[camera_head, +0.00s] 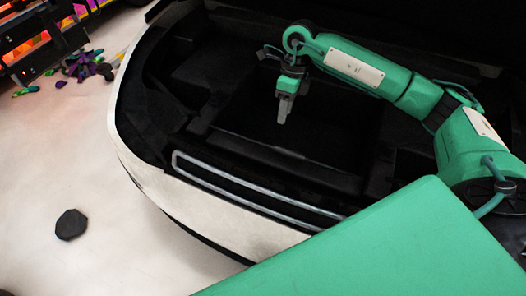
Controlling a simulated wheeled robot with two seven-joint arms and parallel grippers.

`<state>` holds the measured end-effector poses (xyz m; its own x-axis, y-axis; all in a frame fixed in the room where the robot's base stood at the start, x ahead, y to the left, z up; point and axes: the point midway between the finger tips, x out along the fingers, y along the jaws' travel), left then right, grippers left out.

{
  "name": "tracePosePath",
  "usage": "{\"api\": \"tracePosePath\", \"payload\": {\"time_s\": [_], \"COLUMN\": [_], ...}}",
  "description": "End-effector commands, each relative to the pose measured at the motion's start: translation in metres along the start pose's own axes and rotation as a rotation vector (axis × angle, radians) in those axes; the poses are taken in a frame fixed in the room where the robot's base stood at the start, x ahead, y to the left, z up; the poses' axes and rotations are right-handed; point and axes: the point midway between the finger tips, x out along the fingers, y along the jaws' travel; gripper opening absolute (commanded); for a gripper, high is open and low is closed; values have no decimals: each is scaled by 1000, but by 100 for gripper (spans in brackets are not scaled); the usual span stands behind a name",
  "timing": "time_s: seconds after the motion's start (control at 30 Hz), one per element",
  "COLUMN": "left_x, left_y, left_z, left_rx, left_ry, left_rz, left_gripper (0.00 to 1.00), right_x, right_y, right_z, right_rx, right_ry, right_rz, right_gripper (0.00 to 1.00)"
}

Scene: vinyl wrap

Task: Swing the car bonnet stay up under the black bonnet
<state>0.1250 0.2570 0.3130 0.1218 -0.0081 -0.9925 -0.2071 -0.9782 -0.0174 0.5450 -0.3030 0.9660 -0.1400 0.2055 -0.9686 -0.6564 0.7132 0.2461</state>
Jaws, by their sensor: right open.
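The bonnet stay (262,203) is a pale grey metal rod bent into a long narrow loop. It lies low along the front edge of the open engine bay, just behind the white front panel. The black bonnet (440,22) appears as a dark surface along the top of the view; its edges are hard to make out. My right gripper (284,112) hangs pointing down over the dark bay, behind and above the stay and apart from it. It is open and empty, though its fingers look close together from this angle. My left gripper is not in view.
The white car front (215,212) curves around the bay. A dark octagonal piece (71,224) lies on the pale floor at left. Small coloured scraps (85,66) lie near a rack (38,45) at top left. My green body covers the lower right.

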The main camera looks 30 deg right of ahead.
Motion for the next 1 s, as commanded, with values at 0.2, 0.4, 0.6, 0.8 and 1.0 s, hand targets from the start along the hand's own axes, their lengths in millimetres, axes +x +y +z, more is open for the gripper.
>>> {"api": "tracePosePath", "payload": {"time_s": [0.2, 0.4, 0.6, 0.8, 1.0], "left_x": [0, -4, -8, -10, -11], "left_y": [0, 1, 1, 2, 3], "left_z": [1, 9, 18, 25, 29], "left_rx": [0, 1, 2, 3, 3], "left_ry": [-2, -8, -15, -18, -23], "left_rz": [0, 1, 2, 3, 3], "left_gripper": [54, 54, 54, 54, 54], "right_x": [7, 42, 86, 119, 134], "right_y": [-16, -16, -18, -20, -21], "right_z": [-12, -13, -14, -15, -15], "right_rx": [41, 38, 37, 37, 36], "right_ry": [35, 36, 35, 32, 31], "right_rz": [-58, -52, -51, -53, -54], "right_gripper": [41, 41, 41, 41, 41]}}
